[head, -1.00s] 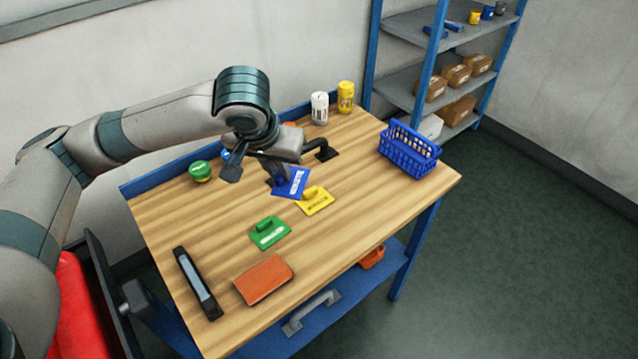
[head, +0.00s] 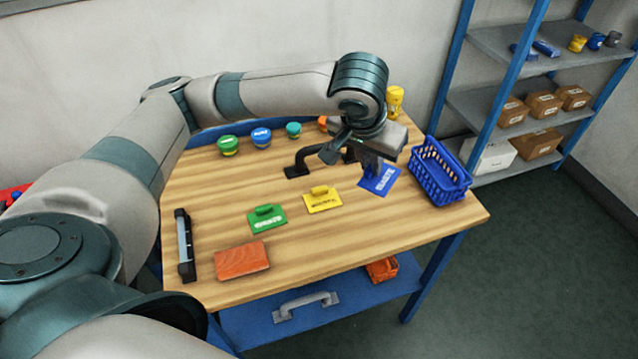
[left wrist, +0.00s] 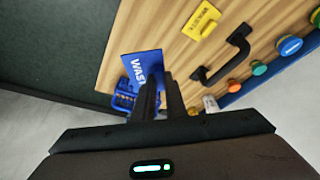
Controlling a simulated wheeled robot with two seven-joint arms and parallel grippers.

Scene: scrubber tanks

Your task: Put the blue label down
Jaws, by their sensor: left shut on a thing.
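The blue label (head: 380,181) is a flat plate with white lettering, in the jaws of my left gripper (head: 372,166). It is over the right part of the wooden table, between the yellow label and the blue basket. I cannot tell whether it touches the table. In the left wrist view the blue label (left wrist: 141,68) is tilted at the tips of my left gripper (left wrist: 160,82), which partly hides it. The yellow label (head: 323,200) and green label (head: 267,218) lie on the table to its left. My right gripper is not in view.
A blue basket (head: 440,172) stands close to the right of the held label. A black handle (head: 310,160) is behind the yellow label. Several round knobs (head: 261,137) line the back. An orange-brown block (head: 242,260) and a black bar (head: 184,245) lie at the front left.

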